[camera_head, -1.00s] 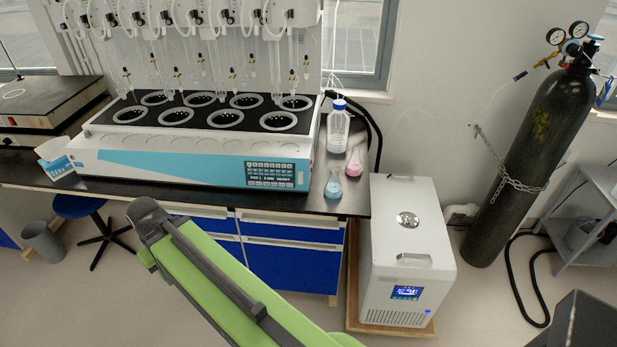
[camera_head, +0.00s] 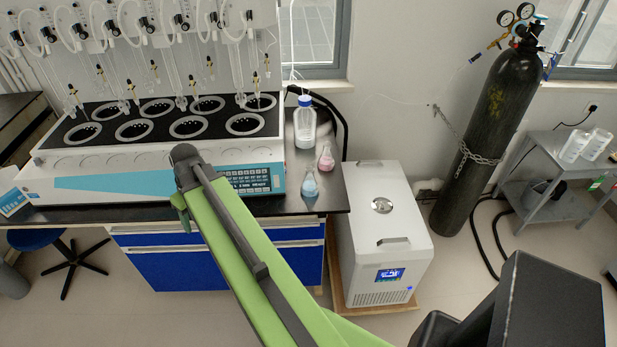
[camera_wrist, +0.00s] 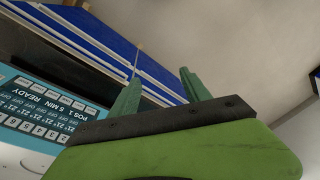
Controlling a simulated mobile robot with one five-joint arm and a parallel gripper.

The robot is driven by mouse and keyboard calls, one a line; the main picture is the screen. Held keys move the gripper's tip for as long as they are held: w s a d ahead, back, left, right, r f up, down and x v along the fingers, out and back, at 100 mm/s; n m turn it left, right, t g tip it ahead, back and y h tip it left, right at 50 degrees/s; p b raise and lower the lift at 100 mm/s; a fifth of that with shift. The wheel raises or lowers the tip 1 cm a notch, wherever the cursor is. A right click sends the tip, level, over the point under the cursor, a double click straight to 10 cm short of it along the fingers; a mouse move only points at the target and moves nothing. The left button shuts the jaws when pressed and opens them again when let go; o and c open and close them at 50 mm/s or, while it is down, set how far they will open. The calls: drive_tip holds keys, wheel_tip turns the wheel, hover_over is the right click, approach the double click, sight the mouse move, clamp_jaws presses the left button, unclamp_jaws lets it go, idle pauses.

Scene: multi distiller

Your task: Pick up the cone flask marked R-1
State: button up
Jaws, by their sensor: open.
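Two small cone flasks stand upright near the right end of the black bench top. One holds blue liquid (camera_head: 309,185) and stands nearer the front edge. The other holds pink liquid (camera_head: 326,160) and stands behind it to the right. I cannot read a mark R-1 on either. My gripper (camera_wrist: 160,76) shows in the wrist view, its two green fingers spread apart with nothing between them. Blue drawers and the distiller's panel lie beyond it, and no flask is in that view. In the head view my arm reaches over the bench front, left of both flasks.
The distiller (camera_head: 100,185) fills the bench left of the flasks. A clear bottle with a blue cap (camera_head: 304,128) stands behind them. A white chiller (camera_head: 385,235) stands on the floor to the right, and a black gas cylinder (camera_head: 490,130) stands beyond it.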

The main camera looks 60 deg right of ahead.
drive_tip(key=s+d+r+t+p, duration=0.1)
drive_tip(key=s+d+r+p, duration=0.15)
drive_tip(key=d, duration=0.55)
drive_tip(key=s+d+r+p, duration=0.1)
drive_tip(key=s+d+r, duration=0.25)
drive_tip(key=d, duration=0.55)
drive_tip(key=m+t+h+p, duration=0.1)
drive_tip(key=t+p, duration=0.2)
drive_tip(key=p, duration=0.3)
approach(310, 172)
drive_tip(key=b+x, duration=0.3)
drive_tip(key=b, duration=0.3)
drive_tip(key=d+b+x, duration=0.1)
drive_tip(key=b+x, duration=0.2)
drive_tip(key=b, duration=0.3)
drive_tip(key=shift+w+d+f, duration=0.15)
drive_tip(key=shift+w, duration=0.1)
drive_tip(key=b+x, duration=0.5)
drive_tip(key=shift+f, duration=0.15)
drive_tip(key=shift+s+r, duration=0.1)
drive_tip(key=shift+r, duration=0.1)
clamp_jaws()
